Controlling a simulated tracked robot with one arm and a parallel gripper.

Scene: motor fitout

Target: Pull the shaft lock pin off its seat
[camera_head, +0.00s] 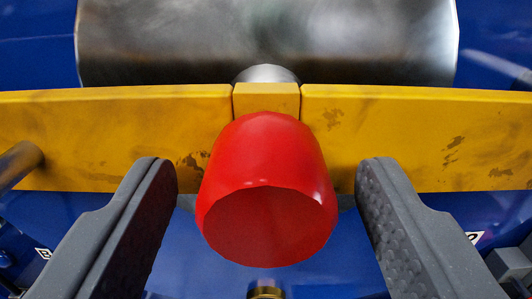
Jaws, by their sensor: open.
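The shaft lock pin shows as a red, rounded knob (267,165) in the middle of the view, its flat end facing me. Behind it is a yellow block (266,98) set between two lengths of a yellow bar (100,130). My gripper (267,185) is open, with one dark grey finger on each side of the red knob. A gap shows between each finger and the knob, so neither appears to touch it. The part of the pin behind the knob and its seat are hidden.
A large bare metal cylinder (265,40) lies behind the yellow bar at the top. A metal rod end (20,160) sticks out at the left. Blue housing (215,255) lies below, with a brass fitting (265,291) at the bottom edge.

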